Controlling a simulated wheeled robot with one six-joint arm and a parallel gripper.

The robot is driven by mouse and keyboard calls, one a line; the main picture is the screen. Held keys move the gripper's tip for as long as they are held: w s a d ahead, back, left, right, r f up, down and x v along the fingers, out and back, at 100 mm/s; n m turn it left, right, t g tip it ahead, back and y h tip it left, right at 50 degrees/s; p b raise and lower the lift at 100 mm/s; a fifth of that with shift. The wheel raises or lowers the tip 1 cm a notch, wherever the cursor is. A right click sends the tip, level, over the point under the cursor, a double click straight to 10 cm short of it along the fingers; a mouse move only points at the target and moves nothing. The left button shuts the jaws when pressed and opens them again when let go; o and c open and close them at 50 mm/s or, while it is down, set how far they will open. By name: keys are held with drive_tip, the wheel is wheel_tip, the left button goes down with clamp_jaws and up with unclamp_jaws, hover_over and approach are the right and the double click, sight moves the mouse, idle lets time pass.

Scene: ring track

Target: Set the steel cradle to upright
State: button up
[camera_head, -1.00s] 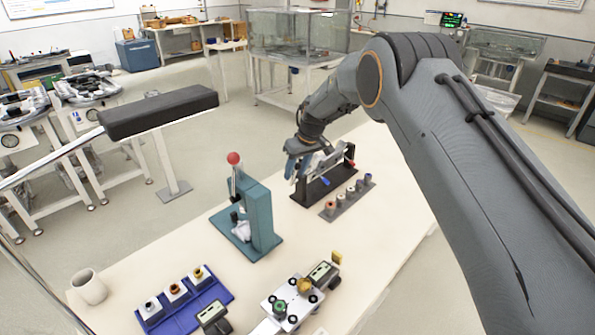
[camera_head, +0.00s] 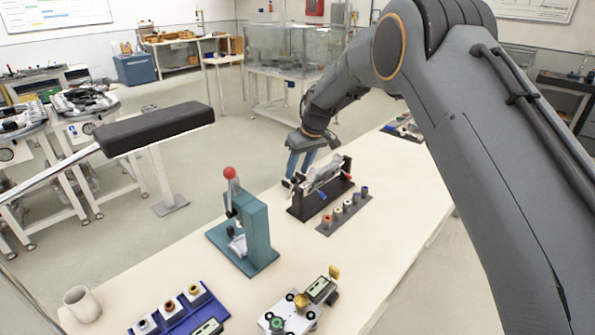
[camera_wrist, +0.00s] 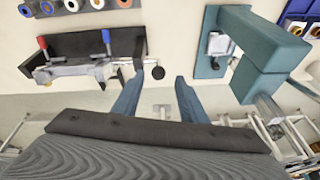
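The steel cradle (camera_head: 325,174) is a silvery grey piece with red and blue handles, held in a black stand (camera_head: 302,210) on the bench. It also shows in the wrist view (camera_wrist: 75,70), lying lengthwise along its stand (camera_wrist: 122,42). Its exact tilt is hard to tell. A round black knob (camera_wrist: 158,72) sticks out at the stand's end. My gripper (camera_head: 299,168) points down at the stand's far left end. In the wrist view my gripper (camera_wrist: 155,82) has its two blue fingers apart, with nothing between them; the knob lies just beyond their tips.
A teal press with a red ball lever (camera_head: 250,235) stands nearby on the left. A grey rack with several rollers (camera_head: 345,212) lies in front of the stand. A blue tray (camera_head: 185,320), a white cup (camera_head: 82,303) and a white fixture (camera_head: 295,310) are at the near end.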

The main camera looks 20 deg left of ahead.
drive_tip(key=c, duration=0.6)
drive_tip(key=shift+s+n+b, duration=0.15)
drive_tip(key=shift+n+b, duration=0.3)
drive_tip(key=shift+n, duration=0.05)
clamp_jaws()
drive_tip(key=s+d+f+n+t+y+b, duration=0.1)
drive_tip(key=s+d+n+t+y+b, duration=0.25)
drive_tip(key=n+b, duration=0.95)
drive_tip(key=s+d+f+n+t+y+b, duration=0.15)
drive_tip(key=s+d+n+b, duration=0.45)
drive_tip(key=n, duration=1.2)
drive_tip(key=w+a+f+p, duration=0.1)
drive_tip(key=w+a+f, duration=0.2)
drive_tip(key=w+a, duration=0.4)
drive_tip(key=shift+w+a+g+p, duration=0.35)
drive_tip(key=shift+w+a+g, duration=0.05)
drive_tip(key=shift+a, duration=0.1)
